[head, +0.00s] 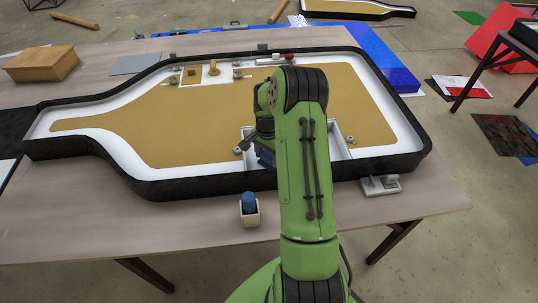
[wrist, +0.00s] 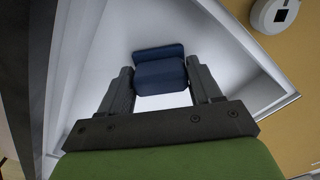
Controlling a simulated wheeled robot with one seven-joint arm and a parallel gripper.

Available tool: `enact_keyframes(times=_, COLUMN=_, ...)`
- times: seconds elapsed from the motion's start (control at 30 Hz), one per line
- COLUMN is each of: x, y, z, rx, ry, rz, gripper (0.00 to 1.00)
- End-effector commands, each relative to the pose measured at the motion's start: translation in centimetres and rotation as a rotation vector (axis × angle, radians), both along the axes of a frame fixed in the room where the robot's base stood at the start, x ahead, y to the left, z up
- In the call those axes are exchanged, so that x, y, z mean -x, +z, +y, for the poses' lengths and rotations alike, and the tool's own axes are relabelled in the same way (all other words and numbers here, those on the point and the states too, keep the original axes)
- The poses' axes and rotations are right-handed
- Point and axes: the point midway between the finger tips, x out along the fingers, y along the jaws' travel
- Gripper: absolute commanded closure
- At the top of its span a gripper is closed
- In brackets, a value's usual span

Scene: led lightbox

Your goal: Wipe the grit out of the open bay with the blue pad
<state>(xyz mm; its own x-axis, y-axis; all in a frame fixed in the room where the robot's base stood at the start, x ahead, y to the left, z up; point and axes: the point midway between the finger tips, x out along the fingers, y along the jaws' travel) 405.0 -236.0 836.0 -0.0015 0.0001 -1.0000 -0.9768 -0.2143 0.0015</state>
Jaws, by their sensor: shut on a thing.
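My gripper (wrist: 160,82) is shut on the blue pad (wrist: 159,70), which sits between the two fingers in the wrist view. The pad is over the white floor of the open bay (wrist: 225,50); whether it touches the floor I cannot tell. In the head view the bay (head: 338,142) is a white-walled opening in the tan panel, largely hidden behind my green arm. I cannot make out any grit in either view.
The bay lies in a bottle-shaped lightbox with a black rim (head: 210,184). A round grey fitting (wrist: 273,14) stands beside the bay. A cream holder with a blue top (head: 249,212) and a grey metal piece (head: 380,186) stand on the table's front. A wooden box (head: 42,64) is far left.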

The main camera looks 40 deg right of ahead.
Motion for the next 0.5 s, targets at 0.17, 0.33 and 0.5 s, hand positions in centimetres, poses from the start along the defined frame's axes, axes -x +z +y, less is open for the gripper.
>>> enact_keyframes(times=0.17, x=0.0, y=2.9, z=0.0, rx=0.002, ry=0.004, rz=-0.001, gripper=0.65)
enact_keyframes(times=0.33, x=0.0, y=4.5, z=0.0, rx=0.002, ry=0.008, rz=-0.001, gripper=0.65)
enact_keyframes(times=0.5, x=0.0, y=6.0, z=0.0, rx=0.002, ry=0.011, rz=-0.001, gripper=0.65)
